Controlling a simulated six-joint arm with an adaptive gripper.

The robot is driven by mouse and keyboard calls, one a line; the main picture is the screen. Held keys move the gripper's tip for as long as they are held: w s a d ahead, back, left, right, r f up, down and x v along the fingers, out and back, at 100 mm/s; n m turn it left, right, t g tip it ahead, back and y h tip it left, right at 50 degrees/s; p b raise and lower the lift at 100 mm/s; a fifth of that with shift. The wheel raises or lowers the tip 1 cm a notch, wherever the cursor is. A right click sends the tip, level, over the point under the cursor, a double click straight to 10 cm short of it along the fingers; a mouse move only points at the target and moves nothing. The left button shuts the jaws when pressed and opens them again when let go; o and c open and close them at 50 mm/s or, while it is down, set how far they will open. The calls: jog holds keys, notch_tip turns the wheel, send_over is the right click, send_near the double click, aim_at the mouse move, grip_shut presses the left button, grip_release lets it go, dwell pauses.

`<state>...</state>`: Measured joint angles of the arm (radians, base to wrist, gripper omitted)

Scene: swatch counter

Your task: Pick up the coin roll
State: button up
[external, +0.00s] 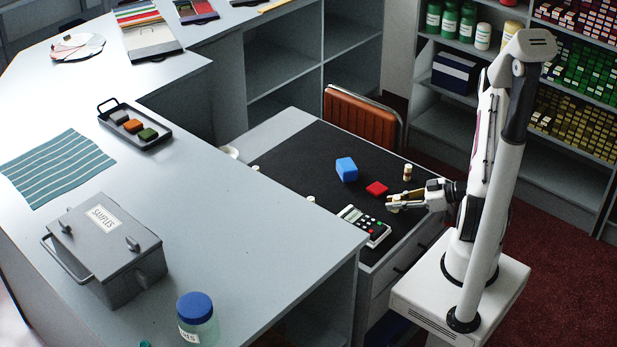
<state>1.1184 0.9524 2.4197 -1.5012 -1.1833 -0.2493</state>
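A small upright cylinder (407,172), cream with a brown band, stands on the black mat (330,150) near its right side; it looks like the coin roll, though it is too small to be sure. My gripper (391,203) is low over the right part of the mat, in front of that cylinder and apart from it. Its fingers point left. They are too small in this view to tell whether they are open or shut, or whether anything is between them.
A calculator (364,225) lies in front. Small pale pieces (311,199) lie near the mat's left edge. An orange chair (362,120) stands behind.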

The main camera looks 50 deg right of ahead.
aim_at(397, 197)
grip_shut()
jog(key=shift+r, duration=0.2)
jog(key=shift+r, duration=4.75)
jog(key=shift+r, duration=0.15)
